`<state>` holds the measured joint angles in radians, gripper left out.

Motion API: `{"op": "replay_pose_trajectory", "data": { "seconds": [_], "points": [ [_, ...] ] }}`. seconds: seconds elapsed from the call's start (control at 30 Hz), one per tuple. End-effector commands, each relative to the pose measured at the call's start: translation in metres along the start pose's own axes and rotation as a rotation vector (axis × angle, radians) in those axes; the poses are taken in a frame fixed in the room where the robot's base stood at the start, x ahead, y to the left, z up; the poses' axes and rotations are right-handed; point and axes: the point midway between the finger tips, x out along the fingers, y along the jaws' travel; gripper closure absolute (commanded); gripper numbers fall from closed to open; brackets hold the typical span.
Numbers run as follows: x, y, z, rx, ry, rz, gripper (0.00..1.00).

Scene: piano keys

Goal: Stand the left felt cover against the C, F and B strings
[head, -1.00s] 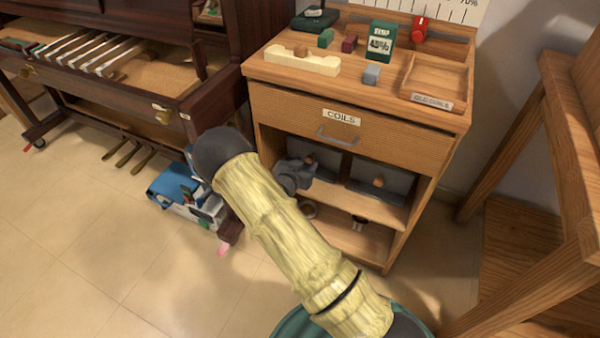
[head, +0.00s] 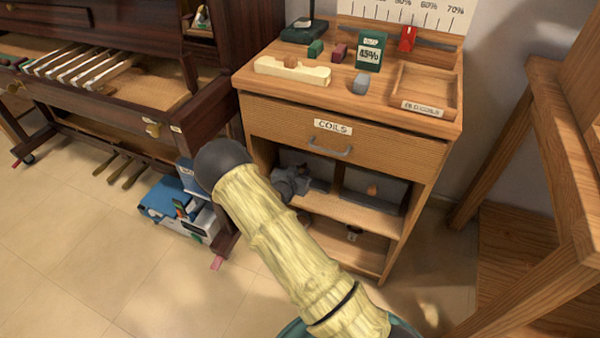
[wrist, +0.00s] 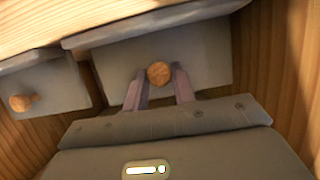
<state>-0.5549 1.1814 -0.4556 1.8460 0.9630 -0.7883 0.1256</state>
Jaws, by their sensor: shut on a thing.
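In the wrist view, my gripper (wrist: 159,88) is shut on the round wooden knob (wrist: 159,73) of a grey felt cover (wrist: 205,65). In the head view, my gripper (head: 303,180) is at the left felt cover (head: 320,168) on the cabinet's open shelf, and that cover's knob is hidden. The right felt cover (head: 355,183) stands beside it, with its own wooden knob (head: 372,190); it also shows at the left of the wrist view (wrist: 45,85). I cannot make out the C, F and B strings.
The cabinet's side walls (wrist: 285,60) and drawer (head: 340,140) close in around the shelf. A dark piano (head: 190,110) with pale keys stands at left. A blue and white box (head: 170,205) lies on the floor. A wooden frame (head: 530,150) stands at right.

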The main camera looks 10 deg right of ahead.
Motion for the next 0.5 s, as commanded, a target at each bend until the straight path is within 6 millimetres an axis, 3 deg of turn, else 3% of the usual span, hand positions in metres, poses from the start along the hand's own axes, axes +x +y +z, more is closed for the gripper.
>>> {"op": "replay_pose_trajectory", "data": {
  "seconds": [0.5],
  "points": [
    [-0.009, 0.0, -0.026, 0.0, 0.001, 0.0, 1.0]
  ]
}}
